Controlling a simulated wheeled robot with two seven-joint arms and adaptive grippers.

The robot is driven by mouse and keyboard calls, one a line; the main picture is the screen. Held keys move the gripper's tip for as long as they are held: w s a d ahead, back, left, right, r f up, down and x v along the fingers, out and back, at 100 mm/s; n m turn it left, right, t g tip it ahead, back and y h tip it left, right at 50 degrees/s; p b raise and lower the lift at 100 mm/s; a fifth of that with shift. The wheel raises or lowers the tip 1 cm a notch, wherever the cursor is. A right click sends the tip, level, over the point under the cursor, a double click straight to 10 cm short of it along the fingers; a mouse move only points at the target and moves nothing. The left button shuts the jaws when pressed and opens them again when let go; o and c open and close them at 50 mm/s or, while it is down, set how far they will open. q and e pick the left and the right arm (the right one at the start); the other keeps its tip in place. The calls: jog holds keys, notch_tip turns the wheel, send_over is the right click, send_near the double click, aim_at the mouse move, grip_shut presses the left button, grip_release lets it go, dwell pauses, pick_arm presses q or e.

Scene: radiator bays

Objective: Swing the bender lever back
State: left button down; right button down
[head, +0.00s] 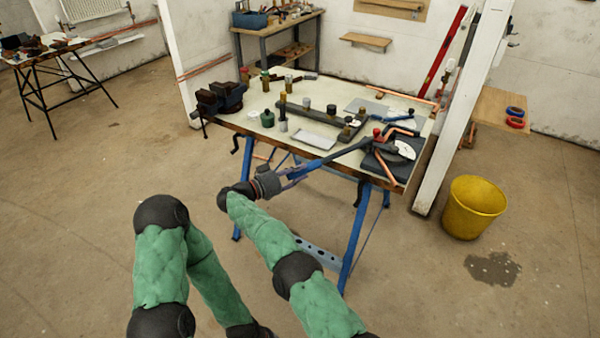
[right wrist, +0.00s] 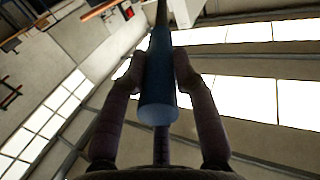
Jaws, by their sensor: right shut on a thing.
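The pipe bender (head: 398,152) stands at the front right corner of the workbench, with a pale round dial on a dark base. Its long blue lever (head: 336,156) reaches out left and toward me, past the bench's front edge. My right gripper (head: 289,178) is shut on the free end of the lever. In the right wrist view the blue lever handle (right wrist: 157,95) runs between the two fingers, one on each side. My left arm shows at the left, but its gripper is out of the picture.
The workbench (head: 345,95) has blue legs and carries a vise (head: 220,97), several small cans and a grey plate (head: 314,140). A white post (head: 465,110) stands close to the bench's right end. A yellow bucket (head: 473,208) is on the floor. The floor in front is open.

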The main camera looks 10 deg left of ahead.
jog(key=shift+w+r, duration=0.3)
jog(key=shift+r, duration=0.35)
jog(key=c, duration=1.2)
grip_release()
jog(key=shift+o, duration=1.1)
jog(key=shift+w+f, duration=0.15)
jog(key=shift+f, duration=0.25)
jog(key=shift+a, duration=0.1)
jog(key=shift+s+a+f, duration=0.1)
jog(key=shift+s+a, duration=0.05)
jog(key=shift+s, duration=0.05)
jog(key=v, duration=0.7)
jog(key=shift+s, duration=0.1)
